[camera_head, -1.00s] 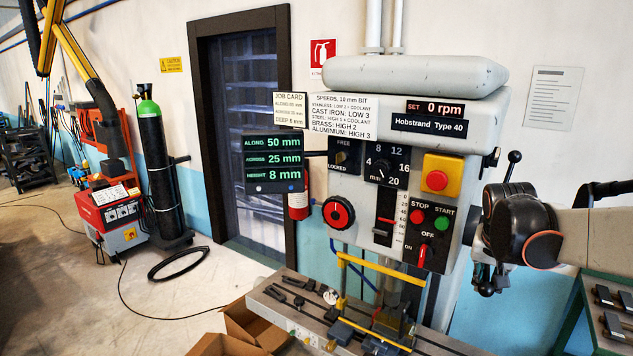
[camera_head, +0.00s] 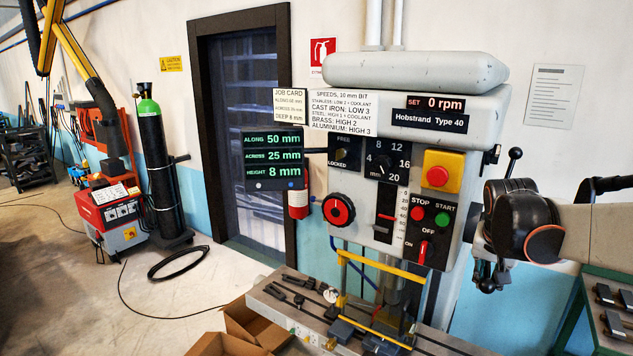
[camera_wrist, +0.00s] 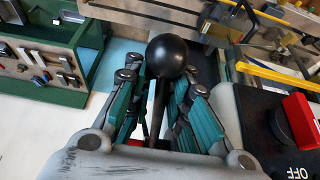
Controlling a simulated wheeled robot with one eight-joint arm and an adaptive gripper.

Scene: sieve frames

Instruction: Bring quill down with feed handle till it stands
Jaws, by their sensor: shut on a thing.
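The drill press stands right of centre in the head view. Its feed handle has a black ball-ended spoke sticking up (camera_head: 515,154). Another ball end shows low by my gripper (camera_head: 487,272). In the wrist view, my gripper (camera_wrist: 163,84) has its teal pads on both sides of a dark spoke, shut on it. The spoke's black ball (camera_wrist: 167,55) sticks out past the fingertips. The handle's hub is hidden behind my wrist. The quill (camera_head: 393,290) is partly hidden behind the yellow guard. A red pointer (camera_head: 387,216) sits in the depth scale slot.
The yellow guard (camera_head: 385,264) stands above the machine table (camera_head: 268,297). The red STOP button (camera_head: 417,214) and a red switch are close to my gripper; the switch shows large in the wrist view (camera_wrist: 300,120). A green tool stand (camera_head: 580,318) is at the right. The readout shows height 8 mm.

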